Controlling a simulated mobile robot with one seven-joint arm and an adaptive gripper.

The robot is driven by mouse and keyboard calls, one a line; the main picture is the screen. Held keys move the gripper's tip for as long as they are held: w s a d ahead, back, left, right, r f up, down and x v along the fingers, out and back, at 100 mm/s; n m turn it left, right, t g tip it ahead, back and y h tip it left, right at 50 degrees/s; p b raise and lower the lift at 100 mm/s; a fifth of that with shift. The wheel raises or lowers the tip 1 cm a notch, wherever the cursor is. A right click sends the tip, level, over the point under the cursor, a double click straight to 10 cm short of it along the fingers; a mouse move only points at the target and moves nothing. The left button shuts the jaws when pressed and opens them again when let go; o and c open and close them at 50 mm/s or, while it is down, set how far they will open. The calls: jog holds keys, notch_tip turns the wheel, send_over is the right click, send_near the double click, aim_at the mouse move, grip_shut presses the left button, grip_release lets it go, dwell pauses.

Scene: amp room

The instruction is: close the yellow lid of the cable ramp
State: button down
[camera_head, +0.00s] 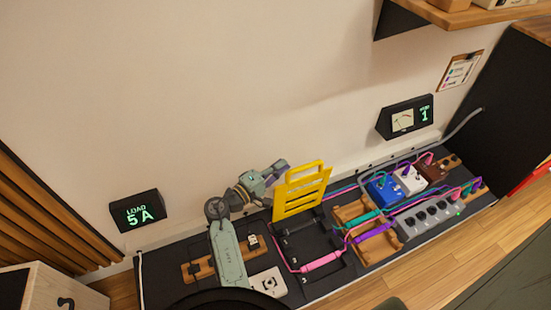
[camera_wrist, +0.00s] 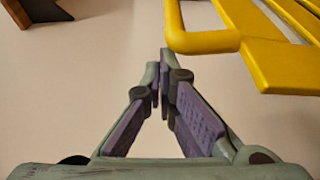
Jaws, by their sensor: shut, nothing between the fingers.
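The yellow lid (camera_head: 302,190) of the cable ramp stands raised, nearly upright, at the back of the black ramp base (camera_head: 308,245). A pink cable piece (camera_head: 321,262) lies at the front of the base. My gripper (camera_head: 282,164) is shut and empty, just left of the lid's upper edge and near the wall. In the wrist view my gripper's fingertips (camera_wrist: 161,60) are together, close to the lid's yellow frame (camera_wrist: 205,41). I cannot tell whether they touch it.
Blue, white and brown pedals (camera_head: 383,189) and a grey power strip (camera_head: 428,218) with cables stand to the right. A wooden holder (camera_head: 197,270) and a white plate (camera_head: 268,282) lie left of the ramp. A load display (camera_head: 138,211) and a meter (camera_head: 404,119) are against the wall.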

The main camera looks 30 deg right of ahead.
jog(key=s+f, duration=0.1)
jog(key=s, duration=0.8)
jog(key=shift+s+a, duration=0.25)
jog(key=shift+a, duration=0.05)
jog(key=shift+f, duration=0.1)
